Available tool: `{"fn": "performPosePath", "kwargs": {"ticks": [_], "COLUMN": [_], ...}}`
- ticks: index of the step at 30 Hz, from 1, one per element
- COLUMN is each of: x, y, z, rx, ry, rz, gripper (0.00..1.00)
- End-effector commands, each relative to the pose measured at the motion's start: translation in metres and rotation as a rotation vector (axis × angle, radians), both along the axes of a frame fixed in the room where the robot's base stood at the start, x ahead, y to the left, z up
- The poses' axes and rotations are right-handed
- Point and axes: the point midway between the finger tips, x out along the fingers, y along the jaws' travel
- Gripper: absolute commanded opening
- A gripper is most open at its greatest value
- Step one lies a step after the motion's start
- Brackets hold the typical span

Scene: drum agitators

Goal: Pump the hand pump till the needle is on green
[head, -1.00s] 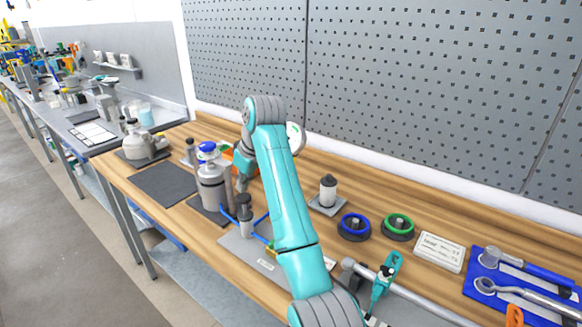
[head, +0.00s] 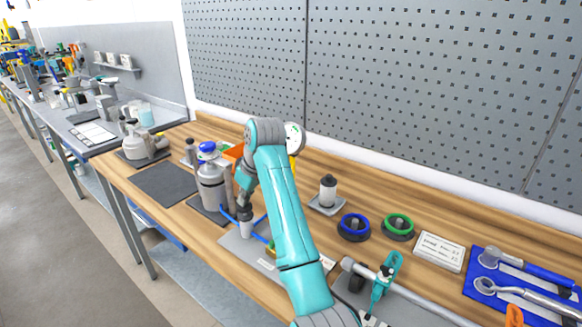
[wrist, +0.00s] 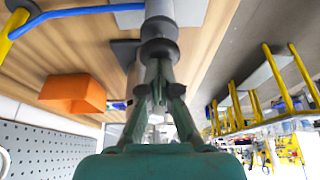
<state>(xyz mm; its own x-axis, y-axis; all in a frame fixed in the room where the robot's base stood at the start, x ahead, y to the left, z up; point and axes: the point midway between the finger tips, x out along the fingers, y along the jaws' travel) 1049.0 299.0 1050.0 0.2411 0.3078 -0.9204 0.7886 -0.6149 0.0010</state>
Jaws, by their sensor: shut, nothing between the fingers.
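The hand pump (head: 246,229) is a small upright grey cylinder on a light plate, with a blue hose beside it. Its dark collar and knob show in the wrist view (wrist: 159,48). My gripper (head: 245,207) is directly above the pump, pointing down. In the wrist view its fingers (wrist: 156,68) are shut, with their tips at the dark knob, apparently touching its top; nothing is held between them. The white round gauge (head: 296,136) stands behind my arm, which hides part of it. I cannot read its needle or any green zone.
A grey vessel with a blue cap (head: 209,183) stands just left of my gripper. An orange bin (head: 232,152) is behind it. Blue and green rings (head: 354,227), a white card (head: 440,251) and a blue tool mat (head: 520,280) lie to the right.

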Motion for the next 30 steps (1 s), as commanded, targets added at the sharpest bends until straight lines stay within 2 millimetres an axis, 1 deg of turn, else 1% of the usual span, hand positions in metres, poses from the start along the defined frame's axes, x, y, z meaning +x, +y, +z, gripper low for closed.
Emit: {"fn": "performPosePath", "kwargs": {"ticks": [1, 5, 11, 17, 30], "x": [-0.001, -0.001, 0.0, 0.0, 0.0], "y": [0.0, 0.0, 0.0, 0.0, 0.0], "z": [-0.005, -0.012, -0.009, 0.005, 0.04], "rx": [-0.002, -0.003, -0.002, -0.001, -0.001], "ry": [0.004, 0.005, 0.004, 0.004, 0.002], "rz": [0.0, 0.0, 0.0, 0.0, -0.001], "gripper": [0.0, 0.0, 0.0, 0.0, 0.0]}}
